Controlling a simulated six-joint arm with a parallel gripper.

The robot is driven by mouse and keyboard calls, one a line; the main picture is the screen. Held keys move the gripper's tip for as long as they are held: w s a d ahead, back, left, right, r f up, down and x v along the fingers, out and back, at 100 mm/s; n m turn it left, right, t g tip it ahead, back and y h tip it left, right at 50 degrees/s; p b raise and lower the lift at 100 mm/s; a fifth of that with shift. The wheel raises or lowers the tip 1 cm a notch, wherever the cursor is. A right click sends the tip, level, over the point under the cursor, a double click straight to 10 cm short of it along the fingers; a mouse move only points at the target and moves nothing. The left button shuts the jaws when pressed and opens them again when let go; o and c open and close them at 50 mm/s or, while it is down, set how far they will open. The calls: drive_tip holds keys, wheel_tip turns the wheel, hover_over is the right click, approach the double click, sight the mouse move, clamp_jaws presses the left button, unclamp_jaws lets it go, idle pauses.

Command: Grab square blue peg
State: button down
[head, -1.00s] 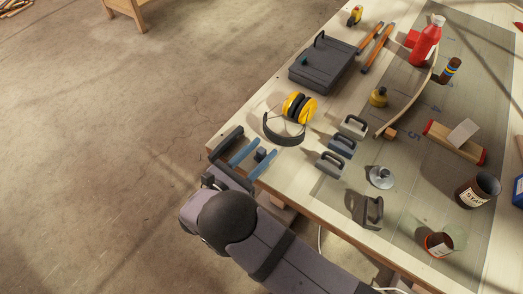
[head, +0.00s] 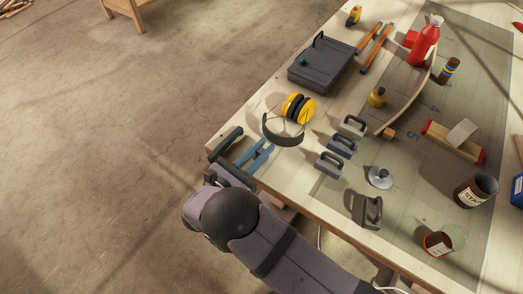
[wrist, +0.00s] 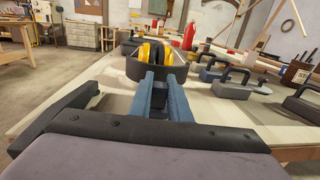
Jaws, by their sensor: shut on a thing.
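My gripper (head: 257,154) has two blue fingers and sits low at the left front corner of the table. In the head view the peg is hard to tell apart from the fingers. I cannot tell whether it still touches the table.
Yellow-and-black ear muffs (head: 298,108) lie just beyond my gripper. Several handled blocks (head: 341,146) stand to the right, with a metal lid-like disc (head: 380,177) past them. A dark flat case (head: 322,66) lies farther back. The table's left edge is close to my gripper.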

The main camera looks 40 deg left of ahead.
sight(262, 149)
drive_tip(key=shift+r+b, duration=1)
drive_tip(key=shift+r, duration=3.9)
